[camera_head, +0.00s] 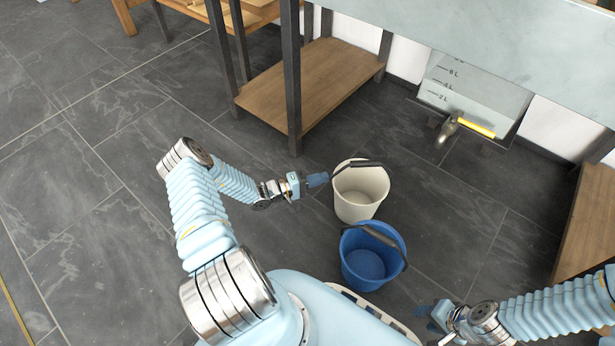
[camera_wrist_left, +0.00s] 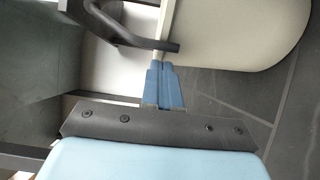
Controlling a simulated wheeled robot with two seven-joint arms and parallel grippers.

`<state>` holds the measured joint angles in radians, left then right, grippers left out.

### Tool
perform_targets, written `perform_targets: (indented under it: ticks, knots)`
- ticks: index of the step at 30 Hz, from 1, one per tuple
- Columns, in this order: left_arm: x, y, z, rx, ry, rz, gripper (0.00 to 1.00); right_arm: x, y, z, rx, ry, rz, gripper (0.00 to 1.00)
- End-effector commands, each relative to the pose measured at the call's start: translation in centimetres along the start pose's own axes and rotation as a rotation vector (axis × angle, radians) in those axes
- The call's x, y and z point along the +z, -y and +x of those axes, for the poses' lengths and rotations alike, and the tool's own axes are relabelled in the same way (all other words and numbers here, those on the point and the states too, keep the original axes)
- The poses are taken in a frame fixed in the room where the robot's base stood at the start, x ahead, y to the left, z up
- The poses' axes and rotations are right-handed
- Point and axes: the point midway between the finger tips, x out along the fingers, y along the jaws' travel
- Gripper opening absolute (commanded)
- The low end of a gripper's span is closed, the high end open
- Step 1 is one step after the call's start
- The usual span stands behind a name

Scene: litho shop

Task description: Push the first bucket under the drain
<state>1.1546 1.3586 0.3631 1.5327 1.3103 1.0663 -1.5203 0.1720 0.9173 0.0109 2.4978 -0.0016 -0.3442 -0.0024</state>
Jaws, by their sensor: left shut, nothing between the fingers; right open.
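A white bucket (camera_head: 357,208) stands upright on the dark tile floor, its black handle grip resting at the rim. A blue bucket (camera_head: 366,265) stands just in front of it, nearer my base. The drain tap (camera_head: 447,129), with a yellow lever, sticks out low from a tank, behind and to the right of both buckets. My left gripper (camera_head: 318,179) is shut and empty at the white bucket's left side, near its rim. In the left wrist view its blue fingers (camera_wrist_left: 165,86) reach the white bucket's wall (camera_wrist_left: 245,40); contact is unclear. My right gripper (camera_head: 436,316) is open, right of the blue bucket.
The tank (camera_head: 468,97) has a litre scale. A dark-legged table with a low wooden shelf (camera_head: 312,82) stands behind and left of the white bucket. A wooden unit (camera_head: 588,225) stands at the right. Floor between the white bucket and the tap is clear.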

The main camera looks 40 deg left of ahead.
Motion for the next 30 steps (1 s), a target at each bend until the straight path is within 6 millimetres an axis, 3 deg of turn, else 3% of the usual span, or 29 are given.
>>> perform_targets:
  ticks: [16, 24, 30]
  knots:
    - [1.0, -0.2, 0.9, 0.002, 0.001, -0.001, 0.00, 0.0, 0.1, -0.4, 0.001, -0.001, 0.000, 0.43]
    - [5.5, -0.6, 5.4, 0.003, 0.001, -0.006, 0.00, -0.2, 0.9, -3.2, 0.006, -0.008, 0.002, 0.43]
    - [7.6, -0.2, 7.5, 0.001, 0.000, -0.002, 0.00, -0.3, 1.1, -4.2, 0.009, -0.012, 0.003, 0.43]
